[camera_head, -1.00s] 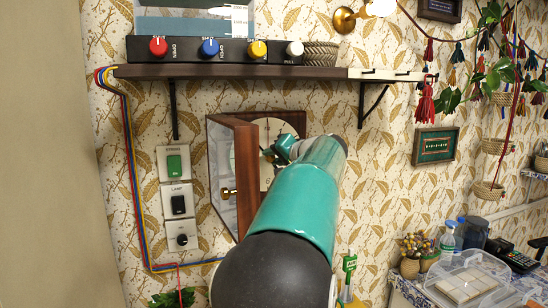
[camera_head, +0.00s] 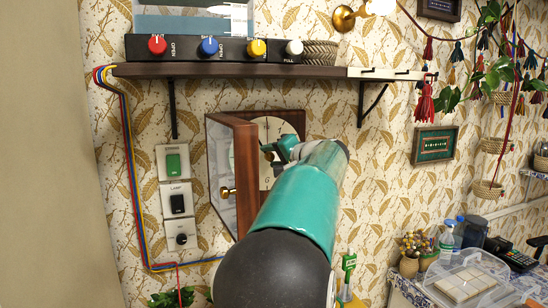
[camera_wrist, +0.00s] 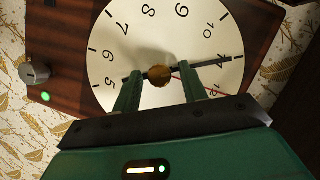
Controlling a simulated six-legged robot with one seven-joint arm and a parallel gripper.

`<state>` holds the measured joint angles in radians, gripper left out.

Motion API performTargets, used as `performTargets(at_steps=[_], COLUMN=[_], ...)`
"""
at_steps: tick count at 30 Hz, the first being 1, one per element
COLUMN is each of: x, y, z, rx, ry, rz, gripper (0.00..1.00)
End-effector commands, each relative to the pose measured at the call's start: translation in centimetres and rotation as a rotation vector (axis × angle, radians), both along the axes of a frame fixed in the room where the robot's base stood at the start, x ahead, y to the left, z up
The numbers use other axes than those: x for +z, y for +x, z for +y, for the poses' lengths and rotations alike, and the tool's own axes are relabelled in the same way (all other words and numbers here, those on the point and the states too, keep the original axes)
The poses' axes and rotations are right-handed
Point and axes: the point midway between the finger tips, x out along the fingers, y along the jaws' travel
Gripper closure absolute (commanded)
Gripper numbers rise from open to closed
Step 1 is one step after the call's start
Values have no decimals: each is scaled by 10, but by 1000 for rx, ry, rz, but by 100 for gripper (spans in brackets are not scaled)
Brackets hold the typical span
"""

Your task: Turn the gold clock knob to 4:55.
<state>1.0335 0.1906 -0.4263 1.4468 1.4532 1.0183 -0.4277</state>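The wall clock (camera_head: 272,128) has a wooden case and a pale round face; its glass door (camera_head: 222,165) stands open to the left. In the wrist view the clock face (camera_wrist: 150,45) appears rotated, with 12 toward the lower right. The gold knob (camera_wrist: 159,75) is at its centre. A long dark hand points right, near the 11; a thin red hand points lower right. The other hand is hard to make out near the left finger. My gripper (camera_wrist: 158,78) is open, one finger on each side of the knob, with visible gaps. In the head view my gripper (camera_head: 279,150) is in front of the face.
A shelf (camera_head: 240,71) with coloured knobs is above the clock. Wall switches (camera_head: 178,200) are to the left. A grey knob (camera_wrist: 34,72) and a green light (camera_wrist: 45,97) are on the clock case. The open door stands close to my arm.

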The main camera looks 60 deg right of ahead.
Motion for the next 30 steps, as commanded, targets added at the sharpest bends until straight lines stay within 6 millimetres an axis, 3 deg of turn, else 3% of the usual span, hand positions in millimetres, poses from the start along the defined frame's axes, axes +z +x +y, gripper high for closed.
performTargets(at_steps=[8, 13, 30], x=[0, 3, 25], y=[-1, -12, -111], z=[0, 4, 51], rx=[-1, -4, -2], ry=[-1, -2, -2], rz=[0, 0, -1], gripper=[54, 54, 54])
